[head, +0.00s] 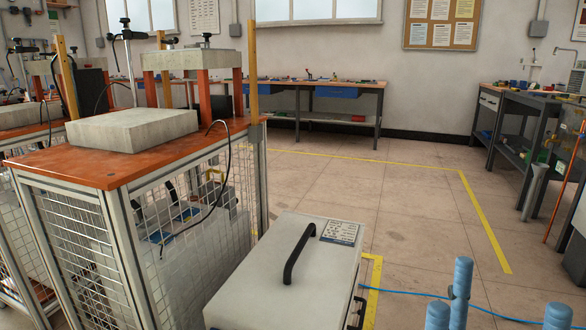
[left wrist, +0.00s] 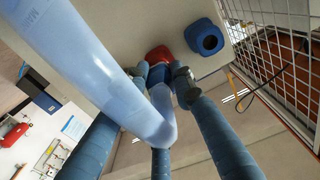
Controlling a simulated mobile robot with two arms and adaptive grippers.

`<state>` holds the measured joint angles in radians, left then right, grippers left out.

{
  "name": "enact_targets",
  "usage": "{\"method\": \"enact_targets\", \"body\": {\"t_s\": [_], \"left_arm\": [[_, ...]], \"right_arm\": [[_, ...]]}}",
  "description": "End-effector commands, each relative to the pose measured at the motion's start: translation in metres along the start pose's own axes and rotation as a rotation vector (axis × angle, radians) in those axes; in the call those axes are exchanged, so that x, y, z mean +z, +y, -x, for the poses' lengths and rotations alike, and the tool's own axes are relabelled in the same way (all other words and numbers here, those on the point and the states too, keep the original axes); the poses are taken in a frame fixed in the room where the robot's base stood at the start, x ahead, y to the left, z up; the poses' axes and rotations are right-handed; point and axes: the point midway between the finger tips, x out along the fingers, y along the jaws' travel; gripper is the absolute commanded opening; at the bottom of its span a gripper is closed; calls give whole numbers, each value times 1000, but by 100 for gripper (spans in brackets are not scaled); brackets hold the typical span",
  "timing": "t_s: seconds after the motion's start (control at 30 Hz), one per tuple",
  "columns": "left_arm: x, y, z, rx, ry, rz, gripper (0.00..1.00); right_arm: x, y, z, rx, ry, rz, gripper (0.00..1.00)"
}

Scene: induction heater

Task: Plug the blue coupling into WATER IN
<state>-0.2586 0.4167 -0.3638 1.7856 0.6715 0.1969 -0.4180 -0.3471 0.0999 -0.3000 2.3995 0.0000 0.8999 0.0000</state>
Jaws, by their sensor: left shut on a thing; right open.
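In the left wrist view a grey panel (left wrist: 125,28) carries a blue round socket (left wrist: 207,38) with a dark opening, and a red fitting (left wrist: 160,54) beside it. No label is readable there. Contact with a socket cannot be told. My right gripper (head: 497,305) is open and empty at the bottom right of the head view. The heater cabinet (head: 265,270) stands left of it.
The cabinet has a black handle (head: 299,255) on top. A thin blue hose (head: 395,292) runs behind my right gripper. A mesh-sided bench (head: 170,151) stands close at left; mesh (left wrist: 275,45) also borders the left wrist view. The floor behind the cabinet is clear.

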Motion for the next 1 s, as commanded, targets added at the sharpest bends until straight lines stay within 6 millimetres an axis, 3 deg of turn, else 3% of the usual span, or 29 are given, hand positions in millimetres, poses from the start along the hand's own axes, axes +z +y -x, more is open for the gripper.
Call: {"method": "enact_targets", "body": {"t_s": [0.03, 0.07, 0.23, 0.63, 1.0], "left_arm": [[0, -1, 0, -1, 0, 0, 0], [0, -1, 0, -1, 0, 0, 31], [0, -1, 0, -1, 0, 0, 62], [1, 0, 8, -1, -2, -1, 62], [2, 0, 82, 1, -6, -1, 62]], "right_arm": [[0, 0, 0, -1, 1, 0, 62], [0, 0, 0, -1, 1, 0, 62], [0, 0, 0, -1, 1, 0, 62], [0, 0, 1, 1, -3, 0, 62], [0, 0, 0, 1, -2, 0, 62]]}}
